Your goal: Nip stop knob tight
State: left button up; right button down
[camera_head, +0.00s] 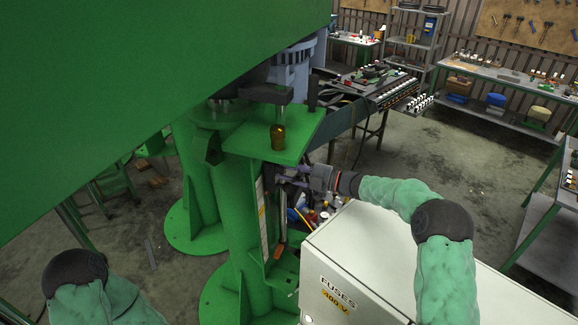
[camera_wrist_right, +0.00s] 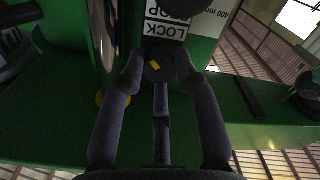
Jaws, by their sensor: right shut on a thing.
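The stop knob (camera_wrist_right: 157,69) is a dark round knob with a small yellow mark, seen in the right wrist view just below a white label (camera_wrist_right: 165,29) reading "LOCK" and "STOP". My right gripper (camera_wrist_right: 160,78) is shut on it, with fingers on either side and a third finger below. In the head view my right gripper (camera_head: 290,175) reaches in from the right to the green machine column (camera_head: 236,200), under a green plate. The knob cannot be made out clearly there. My left arm shows at bottom left, but its gripper is out of view.
A white fuse cabinet (camera_head: 350,262) stands below my right forearm. A large green housing (camera_head: 150,70) fills the upper left. Workbenches stand at the back right.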

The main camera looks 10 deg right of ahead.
jog(key=shift+r+m+p, duration=0.3)
jog(key=shift+m+p, duration=0.05)
jog(key=shift+m, duration=0.25)
jog(key=c, duration=1.1)
grip_release()
jog(key=shift+o, duration=0.9)
jog(key=shift+f, duration=0.15)
jog(key=shift+d, duration=0.1)
jog(key=v, duration=1.2)
